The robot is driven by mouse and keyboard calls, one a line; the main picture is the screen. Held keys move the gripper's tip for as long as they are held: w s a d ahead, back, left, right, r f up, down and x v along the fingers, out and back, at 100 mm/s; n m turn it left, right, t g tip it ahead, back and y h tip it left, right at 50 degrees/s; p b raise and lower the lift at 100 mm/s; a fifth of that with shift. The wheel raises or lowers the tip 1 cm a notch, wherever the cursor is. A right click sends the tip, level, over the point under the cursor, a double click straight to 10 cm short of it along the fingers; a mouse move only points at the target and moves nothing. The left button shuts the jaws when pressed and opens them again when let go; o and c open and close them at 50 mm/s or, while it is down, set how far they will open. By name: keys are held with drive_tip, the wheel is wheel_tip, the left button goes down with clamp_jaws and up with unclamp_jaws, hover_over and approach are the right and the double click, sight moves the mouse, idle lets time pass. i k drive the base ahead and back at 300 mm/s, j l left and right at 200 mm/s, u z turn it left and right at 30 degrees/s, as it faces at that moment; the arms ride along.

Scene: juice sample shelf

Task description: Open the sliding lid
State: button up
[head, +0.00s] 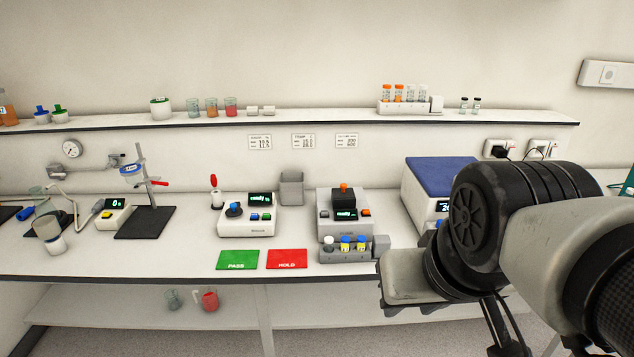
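A grey-white instrument (325,225) on the bench has a dark block with an orange knob (344,188) on its top, which may be the sliding lid. The block looks seated over the top; no opening shows. A white box with a blue top (440,173) stands to its right, partly hidden by my arm; whether that top slides I cannot tell. My gripper (398,308) seems to be at the lower end of my arm, in front of the bench, right of and nearer than the instrument. It appears apart from both. Its fingers are not clearly visible.
A small rack (346,254) with capped vials stands before the instrument. A green PASS mat (238,259) and red HOLD mat (287,259) lie to the left, before another instrument (247,214). A wall shelf (330,115) holds samples.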

sight(342, 192)
drive_tip(key=i+j, duration=0.2)
drive_tip(key=i, duration=0.2)
drive_tip(key=i+j, duration=0.2)
drive_tip(key=i, duration=0.2)
drive_tip(key=i+j, duration=0.2)
drive_tip(key=i, duration=0.2)
